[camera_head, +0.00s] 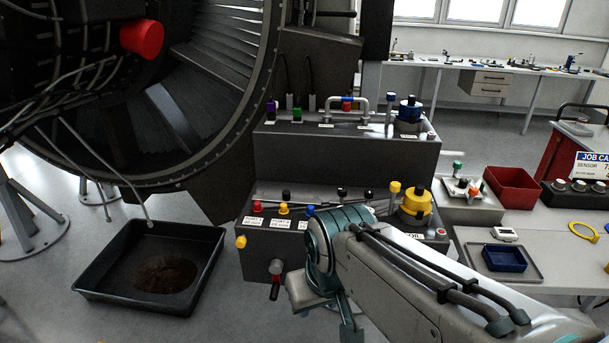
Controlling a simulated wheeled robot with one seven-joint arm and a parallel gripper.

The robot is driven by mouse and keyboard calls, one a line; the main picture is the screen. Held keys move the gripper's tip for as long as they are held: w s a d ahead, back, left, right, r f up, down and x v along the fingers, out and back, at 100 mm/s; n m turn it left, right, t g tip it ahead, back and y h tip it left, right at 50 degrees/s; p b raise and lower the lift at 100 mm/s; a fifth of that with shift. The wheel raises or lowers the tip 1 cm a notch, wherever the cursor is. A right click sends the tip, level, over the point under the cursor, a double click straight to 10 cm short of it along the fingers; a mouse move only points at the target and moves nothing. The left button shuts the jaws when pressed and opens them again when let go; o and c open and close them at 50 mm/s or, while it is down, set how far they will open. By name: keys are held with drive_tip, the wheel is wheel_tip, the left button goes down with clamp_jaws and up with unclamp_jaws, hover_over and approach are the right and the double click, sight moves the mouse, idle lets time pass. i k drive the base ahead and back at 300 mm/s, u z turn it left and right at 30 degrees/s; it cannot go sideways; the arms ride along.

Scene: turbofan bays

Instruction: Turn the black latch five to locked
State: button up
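The grey lower control panel (262,236) carries several small knobs and levers with labels. A black knob (286,195) stands on its top at the left, among red and yellow ones. Two more black knobs (342,192) (368,194) stand farther right, behind my arm. The labels are too small to read, so I cannot tell which, if any, is latch five, or its position. My arm reaches in from the lower right, its teal-ringed joint in front of the panel. It hides much of the panel's front. I cannot make out my gripper's fingertips or any hold.
A higher panel tier (346,150) has a metal handle and a blue knob (410,108). A yellow knob (416,202) is right of my arm. A black drip tray (101,285) lies left, below the large engine. The right bench holds a red bin (513,187) and blue tray (504,258).

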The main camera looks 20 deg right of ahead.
sight(341, 192)
drive_tip(key=z, duration=0.2)
drive_tip(key=i, duration=0.95)
drive_tip(key=z, duration=0.65)
